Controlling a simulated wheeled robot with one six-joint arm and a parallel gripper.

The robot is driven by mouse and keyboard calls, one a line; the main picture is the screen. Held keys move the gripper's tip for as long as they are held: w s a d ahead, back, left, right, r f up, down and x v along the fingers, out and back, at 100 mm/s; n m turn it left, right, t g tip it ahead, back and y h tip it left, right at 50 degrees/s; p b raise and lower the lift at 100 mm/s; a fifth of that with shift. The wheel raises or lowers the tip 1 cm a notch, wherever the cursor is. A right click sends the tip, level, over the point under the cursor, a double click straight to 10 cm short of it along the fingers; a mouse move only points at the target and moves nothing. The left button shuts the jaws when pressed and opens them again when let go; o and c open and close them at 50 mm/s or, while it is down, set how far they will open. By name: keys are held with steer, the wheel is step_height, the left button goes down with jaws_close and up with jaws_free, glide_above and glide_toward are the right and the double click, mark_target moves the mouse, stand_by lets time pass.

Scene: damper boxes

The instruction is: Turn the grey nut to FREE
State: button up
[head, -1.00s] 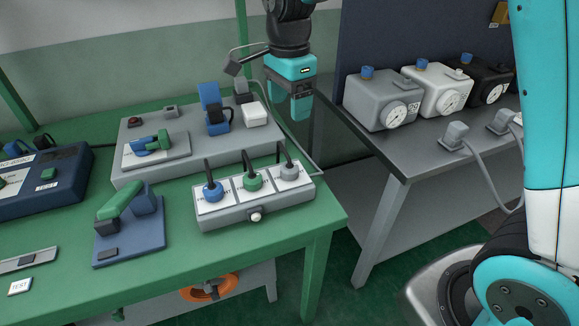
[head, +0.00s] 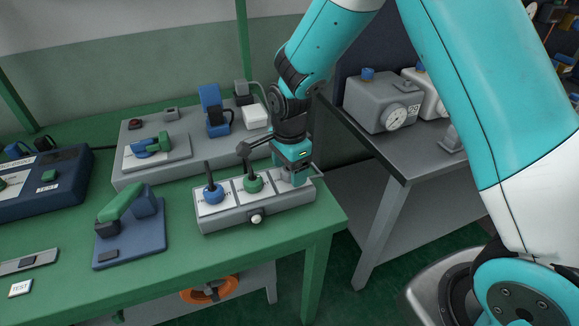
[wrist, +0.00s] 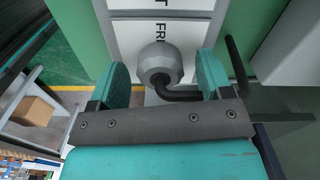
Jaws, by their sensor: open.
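The grey nut (wrist: 160,65) sits on a white label plate at the right end of a grey box (head: 245,211). In the wrist view a black lever (wrist: 181,95) comes out of it toward the right finger. Printed letters beginning "FR" show on the plate beside the nut. My gripper (wrist: 163,66) is open, with one teal finger on each side of the nut; a gap shows at the left, and contact at the right is unclear. In the head view my gripper (head: 292,165) is low over the box's right end and hides most of the nut.
The blue nut (head: 213,193) and green nut (head: 253,184), with dark levers standing up, are on the same box. A knob (head: 256,218) is on its front. A larger grey box (head: 190,140) stands behind. A grey table (head: 400,155) with gauge boxes is at right.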

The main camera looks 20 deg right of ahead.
steer(key=shift+c, duration=0.5)
steer(key=c, duration=0.8)
steer(key=shift+c, duration=0.2)
